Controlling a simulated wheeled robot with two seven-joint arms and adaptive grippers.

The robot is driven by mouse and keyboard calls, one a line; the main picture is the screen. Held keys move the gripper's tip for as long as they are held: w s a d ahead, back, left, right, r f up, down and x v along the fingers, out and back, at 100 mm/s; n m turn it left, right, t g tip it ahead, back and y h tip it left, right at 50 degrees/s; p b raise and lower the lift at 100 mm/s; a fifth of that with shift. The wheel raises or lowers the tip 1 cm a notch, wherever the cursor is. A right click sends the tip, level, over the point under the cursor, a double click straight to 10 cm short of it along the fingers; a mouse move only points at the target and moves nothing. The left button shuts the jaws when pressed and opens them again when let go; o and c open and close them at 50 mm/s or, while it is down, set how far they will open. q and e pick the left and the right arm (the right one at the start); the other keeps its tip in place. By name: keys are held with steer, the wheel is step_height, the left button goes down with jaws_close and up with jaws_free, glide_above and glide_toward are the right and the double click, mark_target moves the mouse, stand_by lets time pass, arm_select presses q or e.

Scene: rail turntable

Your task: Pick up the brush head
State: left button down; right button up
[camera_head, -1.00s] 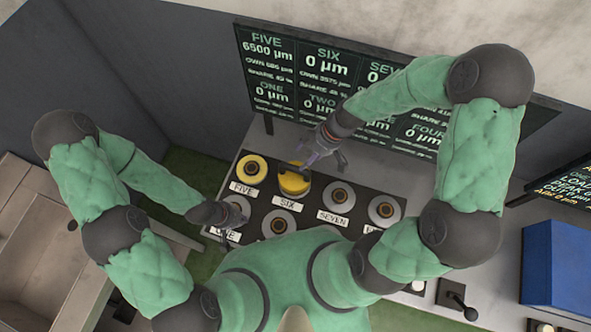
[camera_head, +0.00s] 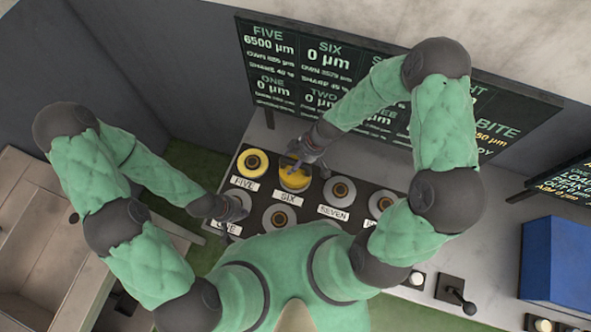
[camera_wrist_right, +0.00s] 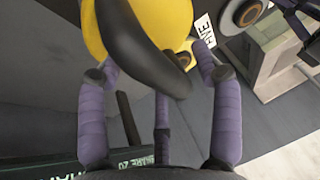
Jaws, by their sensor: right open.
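The yellow, round piece on the SIX station (camera_head: 295,181) looks like the brush head; it fills the top of the right wrist view (camera_wrist_right: 165,18), where a dark curved band crosses in front of it. My right gripper (camera_head: 297,162) is over its far edge. In the right wrist view my right gripper (camera_wrist_right: 160,75) is open, its purple fingers spread to either side of the band; I cannot tell whether they touch the piece. My left gripper (camera_head: 232,208) is low beside the ONE station, its fingers too small to read.
A yellow disc with a brown centre (camera_head: 252,163) sits on the FIVE station, close left of SIX. Silver stations such as SEVEN (camera_head: 339,191) fill the rest of the dark panel. A display board (camera_head: 300,75) stands behind. A blue box (camera_head: 555,262) and lever (camera_head: 457,294) are at right.

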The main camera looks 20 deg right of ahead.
steer(key=shift+r, duration=0.1)
jaws_close()
